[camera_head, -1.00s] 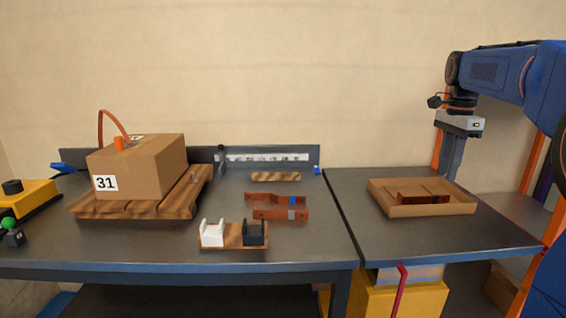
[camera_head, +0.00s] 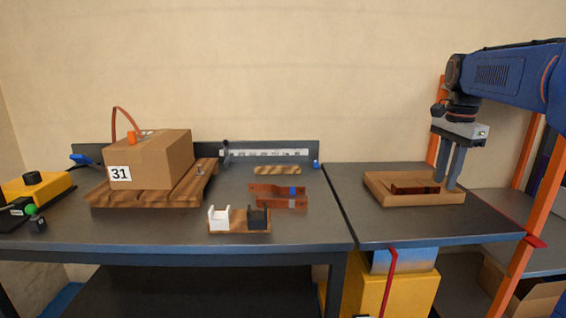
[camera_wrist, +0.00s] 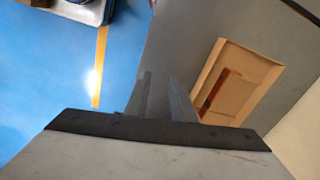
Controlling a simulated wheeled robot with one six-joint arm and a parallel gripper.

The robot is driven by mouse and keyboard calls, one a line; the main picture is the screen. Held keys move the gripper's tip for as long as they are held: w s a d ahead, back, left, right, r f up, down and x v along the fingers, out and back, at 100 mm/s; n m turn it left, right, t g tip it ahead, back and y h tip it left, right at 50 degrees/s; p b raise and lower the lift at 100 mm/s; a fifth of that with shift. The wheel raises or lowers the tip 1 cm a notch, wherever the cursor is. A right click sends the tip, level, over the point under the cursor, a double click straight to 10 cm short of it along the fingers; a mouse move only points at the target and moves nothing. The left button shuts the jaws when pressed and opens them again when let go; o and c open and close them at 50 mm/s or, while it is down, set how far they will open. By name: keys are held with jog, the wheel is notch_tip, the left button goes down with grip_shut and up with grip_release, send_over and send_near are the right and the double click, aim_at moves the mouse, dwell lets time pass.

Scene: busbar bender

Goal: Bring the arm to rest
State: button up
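My gripper (camera_head: 445,182) points down over the right side of the right-hand table. Its two grey fingers stand apart with nothing between them. In the head view the tips overlap the right end of the shallow cardboard tray (camera_head: 385,201); their height above it is hard to judge. In the wrist view the fingers (camera_wrist: 163,100) show apart, with the tray (camera_wrist: 250,55) to their right. A copper-brown bar (camera_head: 414,188) lies in the tray, and it also shows in the wrist view (camera_wrist: 214,92).
On the left table are a box marked 31 (camera_head: 150,160) on a wooden pallet (camera_head: 130,201), bent copper bars (camera_head: 278,201) and a wooden block with white and black holders (camera_head: 240,227). An orange post (camera_head: 530,215) stands right of the tables. The front of the right table is clear.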

jog(key=s+a+f+n+t, duration=0.1)
jog(key=s+a+f+n, duration=0.3)
jog(key=s, duration=0.5)
jog(key=s+a+f+n+t, duration=0.1)
jog(key=s+a+f+n, duration=0.3)
jog(key=s+f, duration=0.5)
jog(key=s+a+f+n+t, duration=0.2)
jog(key=s+a+f+n, duration=0.3)
jog(key=s+f+n, duration=0.2)
jog(key=shift+s+f+n, duration=0.25)
jog(key=shift+s+n, duration=0.05)
jog(key=shift+s, duration=0.7)
